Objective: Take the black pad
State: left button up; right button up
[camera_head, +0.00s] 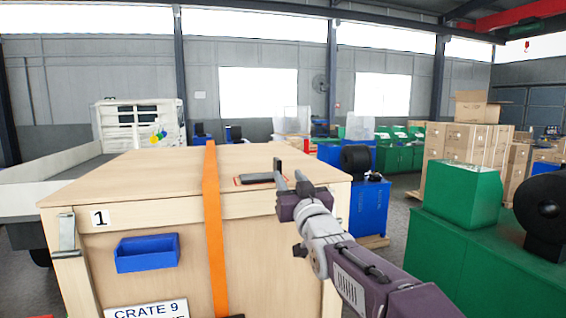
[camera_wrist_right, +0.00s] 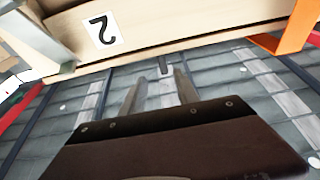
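The black pad (camera_head: 256,179) lies flat on top of the wooden crate marked CRATE 9 (camera_head: 150,182), near its right side, with a red outline around it. My right gripper (camera_head: 291,180) is at the crate's right edge, just right of the pad. In the right wrist view its two fingers (camera_wrist_right: 157,84) are apart with nothing between them. A small dark piece (camera_wrist_right: 164,65) shows just beyond the fingertips. My left gripper is not in view.
An orange strap (camera_head: 210,200) runs over the crate left of the pad. A blue bin (camera_head: 147,253) is on the crate's front. Green machines (camera_head: 465,195) and stacked cartons (camera_head: 465,143) stand to the right. The left part of the crate top is clear.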

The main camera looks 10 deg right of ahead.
aim_at(281, 167)
jog(key=p+x, duration=0.1)
jog(key=x, duration=0.1)
jog(key=p+x, duration=0.1)
jog(key=x, duration=0.1)
jog(key=a+p+x, duration=0.1)
jog(key=x, duration=0.1)
jog(key=shift+f, duration=0.15)
jog(key=shift+w+d+r+p, duration=0.15)
jog(key=shift+w+p, duration=0.15)
jog(key=shift+w, duration=0.1)
jog(key=shift+w+d+r+p, duration=0.1)
jog(key=shift+w+d+p, duration=0.05)
jog(key=shift+w+p, duration=0.2)
jog(key=shift+w+a+f, duration=0.1)
jog(key=shift+w+a, duration=0.15)
jog(key=shift+w, duration=0.15)
jog(key=shift+s+d, duration=0.15)
grip_shut()
jog(key=shift+r+p, duration=1.6)
jog(key=shift+r, duration=1)
